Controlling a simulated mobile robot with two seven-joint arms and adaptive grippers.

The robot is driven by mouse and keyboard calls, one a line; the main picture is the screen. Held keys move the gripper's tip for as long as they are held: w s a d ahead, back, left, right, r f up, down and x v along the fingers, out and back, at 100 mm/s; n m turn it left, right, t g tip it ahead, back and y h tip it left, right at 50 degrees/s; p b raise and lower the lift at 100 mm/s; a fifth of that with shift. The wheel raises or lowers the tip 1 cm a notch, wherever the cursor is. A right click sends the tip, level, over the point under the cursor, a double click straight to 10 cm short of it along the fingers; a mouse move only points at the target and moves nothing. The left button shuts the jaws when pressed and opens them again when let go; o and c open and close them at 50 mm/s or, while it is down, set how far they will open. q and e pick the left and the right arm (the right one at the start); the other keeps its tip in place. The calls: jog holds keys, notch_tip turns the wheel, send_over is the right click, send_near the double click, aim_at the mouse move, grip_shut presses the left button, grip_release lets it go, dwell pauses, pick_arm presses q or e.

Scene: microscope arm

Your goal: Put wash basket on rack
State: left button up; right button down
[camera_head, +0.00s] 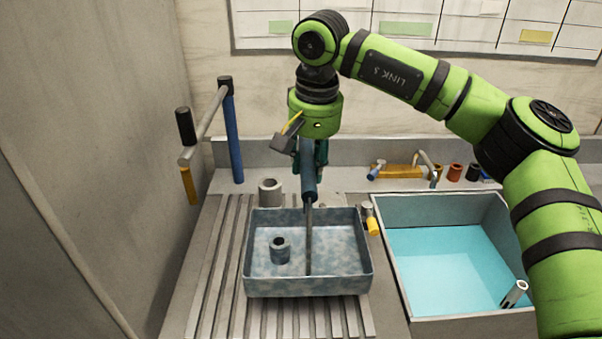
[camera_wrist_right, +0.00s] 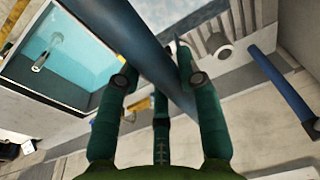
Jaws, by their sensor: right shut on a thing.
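The wash basket (camera_head: 350,284) is a mottled blue-grey open tray with a thin upright rod and a dark blue handle (camera_head: 308,175). It is over the ridged draining rack (camera_head: 215,262), left of the sink; I cannot tell whether its base touches the ridges. A small hollow grey-blue cylinder (camera_head: 280,250) stands inside it. My right gripper (camera_head: 311,165) comes down from above, its green fingers shut on the handle. In the right wrist view the handle (camera_wrist_right: 140,50) runs between the fingers, and the basket shows at the top. My left gripper is not in view.
A sink (camera_head: 440,260) with turquoise water is to the right, a small pale tube (camera_head: 514,293) in it. A blue post (camera_head: 233,135) with a grey bar stands at the left. A grey ring (camera_head: 270,192) sits behind the basket. Small coloured items line the back ledge.

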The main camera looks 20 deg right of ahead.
jog(key=shift+w+a+f+p, duration=0.35)
jog(key=shift+w+a+f, duration=0.25)
jog(key=shift+w+a, duration=0.15)
pick_arm(q)
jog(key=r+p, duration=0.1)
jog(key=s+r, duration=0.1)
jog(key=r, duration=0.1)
jog(key=shift+p, duration=0.4)
pick_arm(e)
notch_tip(320, 180, down, 4)
jog(key=shift+f, duration=0.1)
jog(key=c, duration=0.8)
grip_release()
jog(key=shift+d, duration=0.1)
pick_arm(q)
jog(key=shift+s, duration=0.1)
pick_arm(e)
jog(key=shift+s, duration=0.1)
